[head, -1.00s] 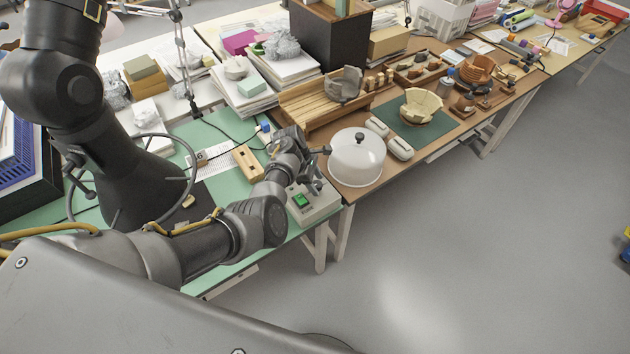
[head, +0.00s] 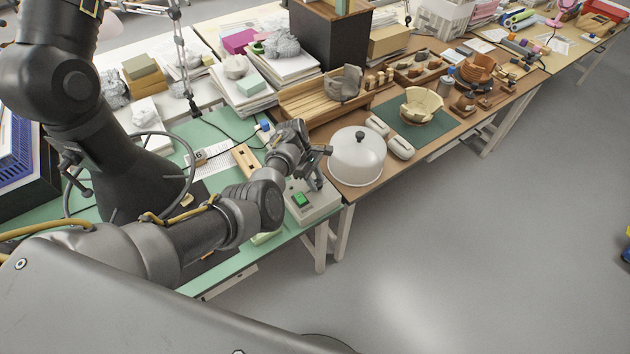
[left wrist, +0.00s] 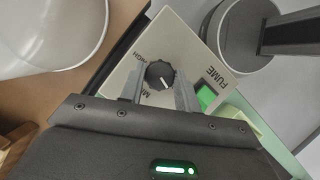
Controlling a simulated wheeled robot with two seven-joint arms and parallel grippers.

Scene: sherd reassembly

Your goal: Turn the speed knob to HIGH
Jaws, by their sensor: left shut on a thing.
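The fume control box (head: 322,207) is a pale box at the green bench's right corner, with a green switch (head: 300,199). Its dark round speed knob (left wrist: 159,75) shows in the left wrist view, with HIGH printed at its upper left and a label starting with M below it, partly hidden. My left gripper (left wrist: 160,90) has one finger on each side of the knob and is shut on it. In the head view my left gripper (head: 314,178) is over the box and hides the knob. My right gripper is not in view.
A white dome with a black top knob (head: 357,157) stands close to the right of the box on the brown table. A pale wooden block (head: 245,160) lies to the left. A round grey object (left wrist: 238,35) is near the box in the left wrist view.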

